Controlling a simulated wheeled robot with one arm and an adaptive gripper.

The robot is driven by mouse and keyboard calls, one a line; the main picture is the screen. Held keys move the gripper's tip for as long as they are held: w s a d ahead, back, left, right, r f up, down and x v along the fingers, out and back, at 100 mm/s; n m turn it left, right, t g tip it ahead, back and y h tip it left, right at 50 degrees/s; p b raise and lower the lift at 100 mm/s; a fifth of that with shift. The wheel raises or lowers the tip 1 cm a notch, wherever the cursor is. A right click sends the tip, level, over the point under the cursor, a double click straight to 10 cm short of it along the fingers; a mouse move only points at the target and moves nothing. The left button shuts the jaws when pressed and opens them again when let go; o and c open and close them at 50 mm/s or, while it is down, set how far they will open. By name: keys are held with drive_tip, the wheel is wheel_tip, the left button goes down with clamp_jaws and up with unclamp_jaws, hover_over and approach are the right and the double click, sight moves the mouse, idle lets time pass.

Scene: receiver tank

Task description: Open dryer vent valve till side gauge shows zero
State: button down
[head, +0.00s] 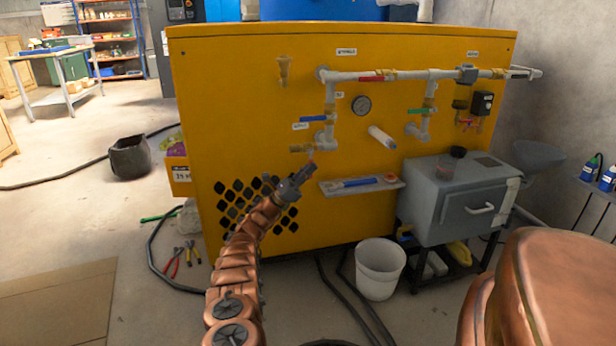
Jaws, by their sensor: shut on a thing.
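A yellow panel (250,110) carries white pipework (400,75). My gripper (308,168) is low on the left of the pipework, shut on a small red valve handle (311,158) just below a brass fitting (299,149). The fingers hide most of this handle, so its angle cannot be told. A round side gauge (361,105) sits on the panel, up and right of my gripper. Its needle is too small to read. A blue lever (313,118), a red lever (372,78) and a green lever (420,111) are on the pipes. The labels are too small to read.
A small shelf (362,186) juts out right of my gripper. A grey box (462,200) on a stand and a white bucket (380,270) are at the right. Hoses and pliers (182,257) lie on the floor. Open floor is at the left.

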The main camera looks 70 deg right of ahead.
drive_tip(key=shift+s+f, duration=0.1)
idle(0.6)
drive_tip(key=c, duration=1.6)
unclamp_jaws()
drive_tip(key=shift+o, duration=0.2)
drive_tip(key=v, duration=0.7)
drive_tip(key=shift+f, duration=0.2)
drive_tip(key=shift+a, duration=0.1)
